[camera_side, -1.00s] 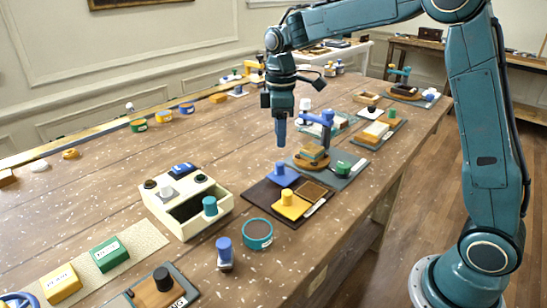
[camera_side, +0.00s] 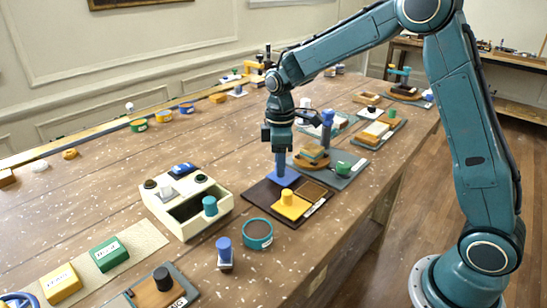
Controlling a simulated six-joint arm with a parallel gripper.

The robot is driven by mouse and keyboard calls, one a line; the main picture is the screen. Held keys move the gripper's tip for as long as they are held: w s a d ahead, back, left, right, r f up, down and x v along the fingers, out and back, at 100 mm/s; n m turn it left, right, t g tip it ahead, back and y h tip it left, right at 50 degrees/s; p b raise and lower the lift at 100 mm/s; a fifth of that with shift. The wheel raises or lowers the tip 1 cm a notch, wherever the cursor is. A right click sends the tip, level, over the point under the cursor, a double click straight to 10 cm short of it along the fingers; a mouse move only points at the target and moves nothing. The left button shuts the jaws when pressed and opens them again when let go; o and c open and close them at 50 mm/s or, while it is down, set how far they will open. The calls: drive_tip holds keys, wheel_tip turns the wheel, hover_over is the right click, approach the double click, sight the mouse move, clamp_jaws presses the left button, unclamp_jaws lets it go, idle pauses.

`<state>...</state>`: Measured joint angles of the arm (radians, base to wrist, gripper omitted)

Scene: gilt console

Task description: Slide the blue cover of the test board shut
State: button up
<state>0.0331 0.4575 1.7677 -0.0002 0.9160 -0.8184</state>
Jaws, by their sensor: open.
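The test board (camera_side: 262,198) is a dark brown plate near the middle of the table. The blue cover (camera_side: 290,181) lies at its far left part, mostly behind my gripper. A yellow cover (camera_side: 292,207) with a round knob lies closer to the near edge. A brown recess (camera_side: 311,191) shows to the right of the covers. My gripper (camera_side: 279,174) is open and points straight down at the blue cover's knob. The fingers hide the knob, and I cannot tell whether they touch it.
A cream box (camera_side: 168,208) with a dark opening stands left of the board. A teal round dish (camera_side: 258,234) and a blue knobbed piece (camera_side: 224,252) stand in front.

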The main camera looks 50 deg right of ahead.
clamp_jaws()
drive_tip(key=shift+s, duration=4.45)
unclamp_jaws()
drive_tip(key=shift+r, duration=0.2)
wheel_tip(320, 180, up, 14)
drive_tip(key=shift+f, duration=0.25)
drive_tip(key=shift+s, duration=0.15)
